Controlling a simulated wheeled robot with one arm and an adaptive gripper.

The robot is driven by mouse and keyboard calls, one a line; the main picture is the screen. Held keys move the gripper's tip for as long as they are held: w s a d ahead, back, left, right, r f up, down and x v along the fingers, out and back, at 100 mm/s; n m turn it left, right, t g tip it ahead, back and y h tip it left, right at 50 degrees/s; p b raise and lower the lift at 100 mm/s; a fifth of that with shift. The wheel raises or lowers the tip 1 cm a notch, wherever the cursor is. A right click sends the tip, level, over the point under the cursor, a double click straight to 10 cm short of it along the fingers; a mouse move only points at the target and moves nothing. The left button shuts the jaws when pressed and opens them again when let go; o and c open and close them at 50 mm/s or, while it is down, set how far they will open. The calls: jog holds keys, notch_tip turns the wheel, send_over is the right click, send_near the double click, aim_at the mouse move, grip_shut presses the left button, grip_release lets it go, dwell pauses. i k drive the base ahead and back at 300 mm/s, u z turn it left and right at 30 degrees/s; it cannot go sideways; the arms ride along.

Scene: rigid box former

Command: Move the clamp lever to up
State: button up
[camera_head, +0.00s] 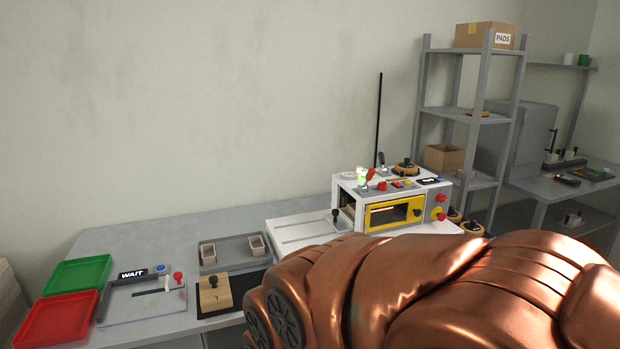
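The box former (347,187) is a white machine on the grey table, with a yellow-framed front window (395,213). On its top, a red-tipped lever (370,175) leans, and a black-knobbed lever (381,158) stands near the back. Another black-knobbed handle (335,214) stands at the machine's left side. I cannot tell which of these is the clamp lever. Red knobs (441,198) sit on the right front panel. My copper arm fills the lower right and hides the table in front of the machine. My gripper is not in view.
The table (170,237) carries a green tray (77,274), a red tray (57,318), a WAIT sign (132,274) by a grey plate fixture, a grey tray (232,263) with two small boxes, and a wooden block (214,297). A grey shelf (466,113) stands behind at right.

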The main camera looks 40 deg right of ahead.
aim_at(369, 176)
jog(key=u, duration=1.25)
jog(key=i, duration=1.1)
jog(key=z, duration=3.35)
